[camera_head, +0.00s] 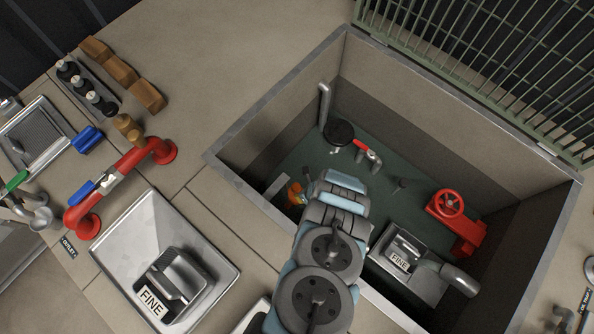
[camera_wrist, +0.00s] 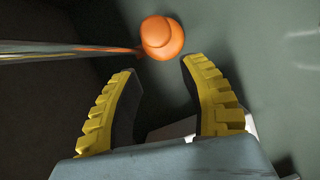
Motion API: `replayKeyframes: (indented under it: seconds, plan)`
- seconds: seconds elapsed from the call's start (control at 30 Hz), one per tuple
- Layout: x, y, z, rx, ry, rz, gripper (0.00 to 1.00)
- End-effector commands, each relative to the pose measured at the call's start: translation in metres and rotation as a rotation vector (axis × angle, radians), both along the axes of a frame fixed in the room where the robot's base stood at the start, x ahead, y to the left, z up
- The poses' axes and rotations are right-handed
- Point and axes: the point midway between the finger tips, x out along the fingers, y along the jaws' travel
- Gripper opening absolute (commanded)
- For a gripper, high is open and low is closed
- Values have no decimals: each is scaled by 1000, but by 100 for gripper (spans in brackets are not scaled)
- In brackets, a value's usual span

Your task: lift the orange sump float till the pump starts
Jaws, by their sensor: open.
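The orange float (camera_wrist: 162,36) shows in the wrist view, just beyond the two yellow-padded fingertips. A thin metal rod (camera_wrist: 70,53) runs from the left edge toward it. My gripper (camera_wrist: 158,88) is open and empty, with the float ahead of the gap between its fingers, and I see no contact. In the head view my arm reaches down into the sump pit. A small part of the orange float (camera_head: 295,193) shows left of my wrist there. My fingers are hidden by the arm in that view.
The pit's metal rim (camera_head: 275,95) and walls surround my arm. Inside stand a red handwheel valve (camera_head: 450,204), a red-handled valve (camera_head: 363,146), a black round cap (camera_head: 339,132) and a strainer marked FINE (camera_head: 404,250). A green grate (camera_head: 490,60) stands open at the back.

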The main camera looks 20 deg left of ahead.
Motion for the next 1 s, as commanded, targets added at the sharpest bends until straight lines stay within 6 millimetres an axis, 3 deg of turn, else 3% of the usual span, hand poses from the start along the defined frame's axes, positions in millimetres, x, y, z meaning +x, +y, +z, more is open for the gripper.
replayKeyframes:
  seconds: [0.1, 1.0]
  plan:
    - [3, 4, -17, -2, -2, 0, 43]
    - [19, 34, -101, -4, -1, 1, 43]
